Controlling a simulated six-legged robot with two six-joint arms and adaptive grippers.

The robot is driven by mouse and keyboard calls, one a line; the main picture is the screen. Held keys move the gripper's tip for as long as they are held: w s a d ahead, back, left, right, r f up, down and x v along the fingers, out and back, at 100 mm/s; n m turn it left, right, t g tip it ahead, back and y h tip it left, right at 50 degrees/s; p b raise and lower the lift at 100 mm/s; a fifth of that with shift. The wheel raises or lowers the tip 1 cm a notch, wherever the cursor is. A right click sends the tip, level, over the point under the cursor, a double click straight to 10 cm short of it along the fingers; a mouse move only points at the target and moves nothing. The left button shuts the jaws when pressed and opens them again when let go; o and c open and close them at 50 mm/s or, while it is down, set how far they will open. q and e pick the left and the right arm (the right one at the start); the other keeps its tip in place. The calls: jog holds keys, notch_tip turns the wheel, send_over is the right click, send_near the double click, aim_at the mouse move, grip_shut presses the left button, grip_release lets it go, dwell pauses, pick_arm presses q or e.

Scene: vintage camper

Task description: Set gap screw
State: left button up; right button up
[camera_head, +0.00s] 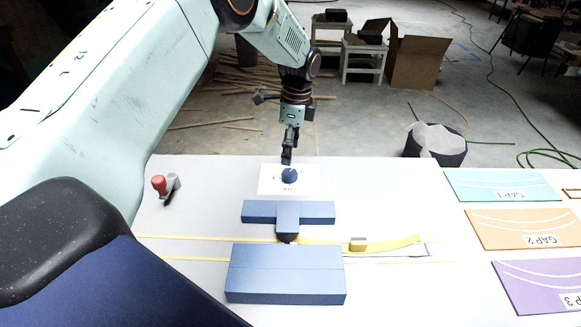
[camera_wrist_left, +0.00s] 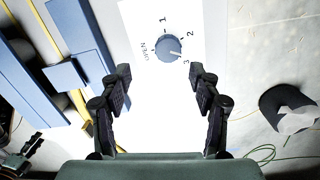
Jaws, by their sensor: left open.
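The gap screw shows as a round blue knob (camera_head: 289,176) on a white plate (camera_head: 266,187). In the left wrist view the knob (camera_wrist_left: 168,48) has marks 1, 2 and 3 around it. Its pale pointer seems to face near 3. My left gripper (camera_head: 287,158) points down just above and behind the knob. In the left wrist view its open fingers (camera_wrist_left: 160,78) are empty, apart from the knob, which lies beyond the tips.
Blue blocks (camera_head: 285,285) stand in front of the plate, with a yellow strip (camera_head: 390,243) beside them. A red-topped item (camera_head: 160,185) is at left. Cards marked GAP 1 (camera_head: 505,184), GAP 2 (camera_head: 525,228) and GAP 3 (camera_head: 540,285) lie at right.

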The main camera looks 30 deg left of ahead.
aim_at(290, 172)
pick_arm(q)
jog(key=n, duration=0.8)
jog(key=shift+w+f, duration=0.1)
jog(key=shift+w, duration=0.1)
jog(key=n, duration=0.4)
jog(key=shift+w, duration=0.15)
jog(key=n, duration=0.5)
jog(key=shift+w+t, duration=0.15)
jog(key=shift+t, duration=0.15)
jog(key=shift+a+f, duration=0.15)
jog(key=shift+f, duration=1.8)
jog(key=shift+a+f, duration=0.1)
jog(key=shift+f, duration=1.85)
